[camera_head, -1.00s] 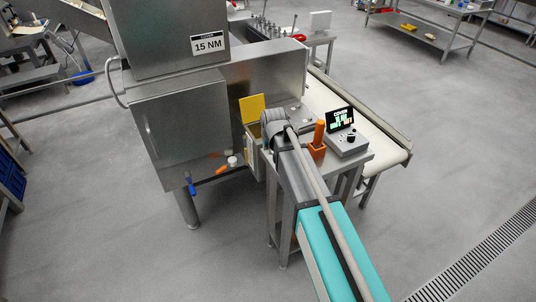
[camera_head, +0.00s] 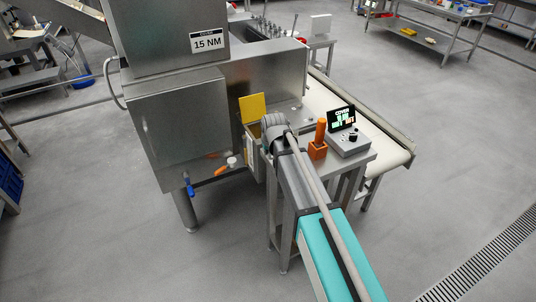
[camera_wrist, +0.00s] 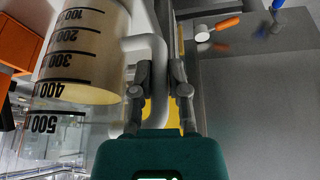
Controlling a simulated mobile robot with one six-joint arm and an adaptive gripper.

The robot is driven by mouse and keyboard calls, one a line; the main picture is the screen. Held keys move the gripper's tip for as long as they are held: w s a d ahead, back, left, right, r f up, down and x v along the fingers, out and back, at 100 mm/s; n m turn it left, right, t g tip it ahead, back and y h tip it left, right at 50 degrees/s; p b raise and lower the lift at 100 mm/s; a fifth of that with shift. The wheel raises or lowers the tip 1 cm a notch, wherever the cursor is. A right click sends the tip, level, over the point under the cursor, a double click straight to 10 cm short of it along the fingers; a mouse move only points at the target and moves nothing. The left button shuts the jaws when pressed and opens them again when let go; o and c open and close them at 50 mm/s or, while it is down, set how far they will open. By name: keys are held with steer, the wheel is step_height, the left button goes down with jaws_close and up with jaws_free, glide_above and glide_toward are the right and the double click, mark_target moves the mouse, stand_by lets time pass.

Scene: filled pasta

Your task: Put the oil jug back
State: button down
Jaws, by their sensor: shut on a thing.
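The oil jug (camera_wrist: 85,50) is a clear cylinder with black markings from 100 to 500 and pale yellowish contents. It fills the upper left of the wrist view. Its white handle (camera_wrist: 156,62) lies between the fingers of my gripper (camera_wrist: 160,80), which is shut on it. In the head view my arm hides the gripper and most of the jug beside the steel machine (camera_head: 183,125).
A steel side table (camera_head: 362,160) holds an orange holder with an orange-handled tool (camera_head: 318,140) and a control box with a screen (camera_head: 346,135). A yellow flap (camera_head: 252,108) is on the machine's side. A white conveyor (camera_head: 385,140) runs behind. An orange-handled valve (camera_wrist: 217,27) is near.

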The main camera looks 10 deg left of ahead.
steer(key=shift+f, duration=0.15)
steer(key=c, duration=0.6)
jaws_free()
steer(key=shift+c, duration=0.2)
steer(key=p+v, duration=1.1)
steer(key=v, duration=0.1)
stand_by(0.4)
stand_by(0.7)
steer(key=s+d+m+g, duration=0.1)
steer(key=s+d, duration=0.4)
steer(key=d, duration=0.3)
steer(key=s+d+m+g+h, duration=0.1)
steer(key=s+d+m+g, duration=0.1)
steer(key=s+d, duration=0.4)
steer(key=s+d+f+m+g, duration=0.1)
steer(key=s+d, duration=0.5)
steer(key=d, duration=0.6)
steer(key=shift+d+m+h, duration=0.2)
steer(key=shift+m+h, duration=0.1)
steer(key=shift+f, duration=0.1)
